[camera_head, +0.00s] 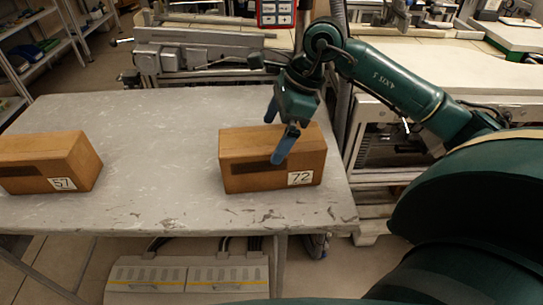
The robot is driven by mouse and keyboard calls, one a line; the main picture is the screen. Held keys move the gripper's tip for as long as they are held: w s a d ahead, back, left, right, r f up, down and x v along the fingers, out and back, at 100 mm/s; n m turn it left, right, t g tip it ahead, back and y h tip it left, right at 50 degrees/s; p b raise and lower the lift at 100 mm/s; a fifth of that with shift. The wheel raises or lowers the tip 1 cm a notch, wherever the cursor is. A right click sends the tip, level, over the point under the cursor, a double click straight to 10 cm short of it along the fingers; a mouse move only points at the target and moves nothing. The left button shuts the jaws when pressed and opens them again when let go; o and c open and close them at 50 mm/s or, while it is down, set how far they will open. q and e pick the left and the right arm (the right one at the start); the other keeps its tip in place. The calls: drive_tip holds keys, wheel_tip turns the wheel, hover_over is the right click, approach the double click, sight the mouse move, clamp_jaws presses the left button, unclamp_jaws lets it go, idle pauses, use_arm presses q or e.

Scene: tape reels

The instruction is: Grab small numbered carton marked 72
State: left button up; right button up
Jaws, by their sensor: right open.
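The carton marked 72 (250,179) is a brown box with a white number label at the lower right of its front face. It sits upright near the right front part of the grey table. My right gripper (276,136) is open, its blue fingers pointing down at the carton. One finger overlaps the carton's front face in the picture, and the other shows above the top's far edge. I cannot tell whether either finger touches it. A similar brown carton marked 57 (35,168) stands at the table's left, cut off by the picture edge. My left gripper is not in view.
The grey table (150,140) is bare between the two cartons and behind them. Shelving (30,45) stands at the far left. Machinery (205,58) lines the table's back edge, and more benches stand to the right behind my right arm.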

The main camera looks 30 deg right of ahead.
sight(271, 137)
drive_tip(key=x, duration=0.4)
drive_tip(key=shift+f, duration=0.1)
drive_tip(key=shift+c, duration=0.3)
drive_tip(key=shift+w, duration=0.1)
drive_tip(key=c, duration=1.2)
